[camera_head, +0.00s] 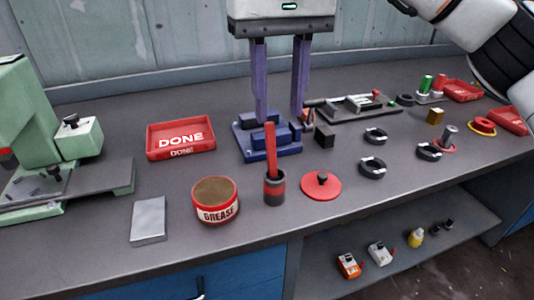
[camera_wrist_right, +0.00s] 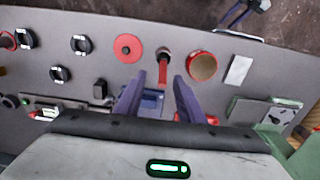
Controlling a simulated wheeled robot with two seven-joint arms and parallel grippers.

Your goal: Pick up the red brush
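The red brush (camera_head: 270,150) stands upright in a dark cup with a red band (camera_head: 274,188), its red handle pointing up. My right gripper (camera_head: 281,117) hangs from above with its two purple fingers apart and nothing between them. It is behind the brush, over a blue fixture (camera_head: 252,146). In the right wrist view the brush handle (camera_wrist_right: 163,73) lies just beyond the fingertips of the open gripper (camera_wrist_right: 158,82), roughly in line with the gap. The brush's lower end is hidden in the cup. My left gripper is in neither view.
A grease tin (camera_head: 215,200) stands left of the cup and a red lid with a knob (camera_head: 321,186) lies right of it. A red DONE tray (camera_head: 180,138) is at the back left. Several black rings (camera_head: 372,168) lie to the right. A green machine (camera_head: 60,140) stands far left.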

